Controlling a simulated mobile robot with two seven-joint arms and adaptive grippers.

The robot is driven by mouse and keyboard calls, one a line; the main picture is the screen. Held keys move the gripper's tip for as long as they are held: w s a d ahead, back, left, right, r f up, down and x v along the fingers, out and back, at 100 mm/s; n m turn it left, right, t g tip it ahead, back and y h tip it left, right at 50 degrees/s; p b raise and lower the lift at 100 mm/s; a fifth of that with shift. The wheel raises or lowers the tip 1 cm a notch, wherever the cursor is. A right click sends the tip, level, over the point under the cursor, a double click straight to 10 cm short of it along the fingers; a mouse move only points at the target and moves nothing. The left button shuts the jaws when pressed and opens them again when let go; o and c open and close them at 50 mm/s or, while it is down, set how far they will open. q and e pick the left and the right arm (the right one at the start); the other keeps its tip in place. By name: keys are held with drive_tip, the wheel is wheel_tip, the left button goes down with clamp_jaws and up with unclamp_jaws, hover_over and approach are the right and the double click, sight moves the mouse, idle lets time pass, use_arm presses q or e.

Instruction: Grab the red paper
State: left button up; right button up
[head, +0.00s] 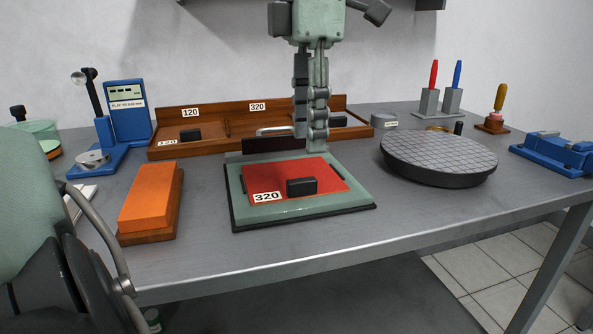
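The red paper (325,173) lies flat on a pale green plate (350,203) with a dark edge, in the middle of the table. A white "320" label sits at its front left corner. A small black block (301,187) stands on the paper near its front edge. My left gripper (98,285) shows only in part at the lower left, close to the camera and well apart from the paper. Its fingertips cannot be made out.
An orange block (152,197) on a wooden base lies left of the plate. A round grey disc (438,157) stands to the right. A wooden tray (222,143) stands behind. The table's front strip is clear.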

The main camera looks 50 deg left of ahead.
sight(310, 178)
use_arm(q)
drive_tip(key=f, duration=0.6)
drive_tip(key=shift+w+a+f, duration=0.15)
drive_tip(key=shift+w+f, duration=0.2)
drive_tip(key=shift+f, duration=0.35)
use_arm(e)
drive_tip(key=shift+w+a+r+t, duration=0.2)
drive_tip(key=shift+w+a+t, duration=0.2)
drive_tip(key=shift+w, duration=0.2)
drive_tip(key=shift+w+a+r+t, duration=0.2)
drive_tip(key=shift+w+a+t, duration=0.15)
drive_tip(key=shift+w, duration=0.2)
use_arm(q)
clamp_jaws()
